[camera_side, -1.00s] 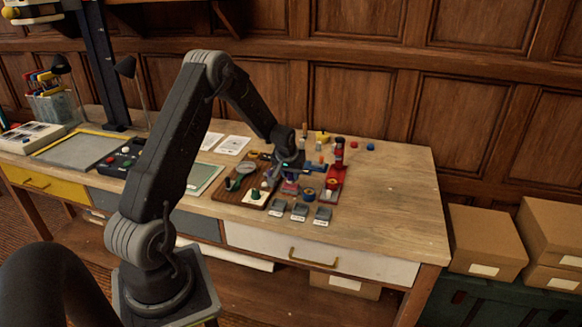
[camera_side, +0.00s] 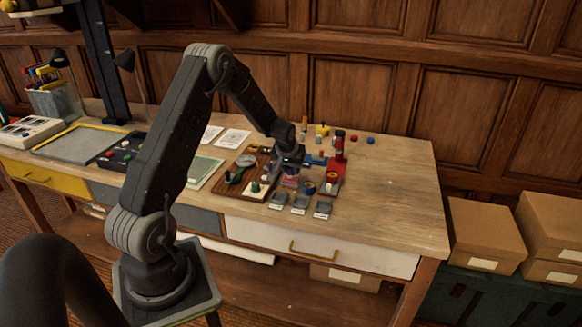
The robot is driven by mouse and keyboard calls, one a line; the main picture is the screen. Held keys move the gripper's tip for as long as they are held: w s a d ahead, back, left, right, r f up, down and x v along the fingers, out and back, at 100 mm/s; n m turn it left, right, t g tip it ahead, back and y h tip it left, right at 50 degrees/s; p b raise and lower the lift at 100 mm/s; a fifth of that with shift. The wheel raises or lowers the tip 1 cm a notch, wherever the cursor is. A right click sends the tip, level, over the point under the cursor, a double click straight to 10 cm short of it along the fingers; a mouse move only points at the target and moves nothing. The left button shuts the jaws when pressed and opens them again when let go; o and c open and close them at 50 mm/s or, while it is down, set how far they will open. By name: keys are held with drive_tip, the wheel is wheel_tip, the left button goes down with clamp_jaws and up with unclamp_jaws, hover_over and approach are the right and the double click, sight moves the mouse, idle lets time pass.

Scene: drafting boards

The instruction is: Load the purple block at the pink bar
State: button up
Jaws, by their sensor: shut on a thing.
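My gripper (camera_side: 290,168) is low over the cluster of small parts in the middle of the bench, pointing down. It is shut on a small block that looks purple (camera_side: 291,176), mostly hidden by the fingers. Pink and reddish shapes (camera_side: 290,184) show just below the fingers. They are too small to tell which is the pink bar, or whether the block touches it.
A red stand (camera_side: 338,160) and a blue part (camera_side: 316,160) are close on the right. A brown board (camera_side: 232,186) with round parts lies to the left. Several grey trays (camera_side: 300,203) line the front. The bench's right end (camera_side: 400,200) is clear.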

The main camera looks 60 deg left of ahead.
drive_tip(key=shift+f, duration=0.6)
idle(1.1)
drive_tip(key=shift+r, duration=0.15)
drive_tip(key=shift+r, duration=3.45)
